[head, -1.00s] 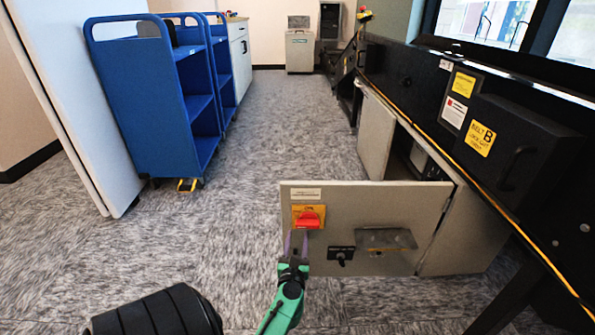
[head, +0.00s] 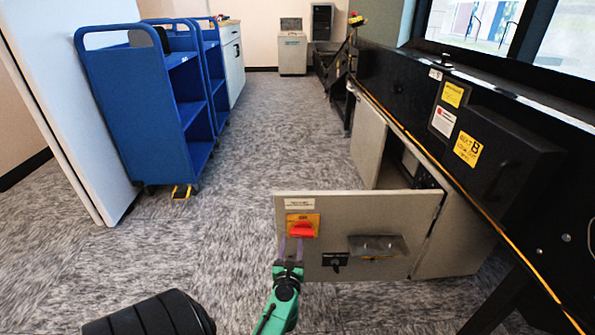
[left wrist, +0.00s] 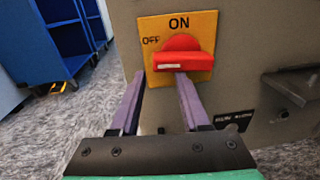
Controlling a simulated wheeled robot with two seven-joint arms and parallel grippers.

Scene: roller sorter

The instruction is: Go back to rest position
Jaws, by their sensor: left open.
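My left gripper (head: 290,247) is in front of the open cabinet door (head: 400,212), just below the red rotary switch (head: 302,230) on its yellow plate. In the left wrist view the two purple fingers (left wrist: 157,92) stand apart with nothing between them. The red switch handle (left wrist: 177,61) lies about level, just beyond the fingertips, and the plate reads ON above and OFF at the left. I cannot tell whether a fingertip touches the handle. My right gripper is not in view.
The black conveyor machine (head: 480,150) runs along the right side. Blue carts (head: 140,110) stand at the left beside a white panel (head: 60,90). A grey bin (head: 292,52) stands at the far end. The carpeted floor between them is clear.

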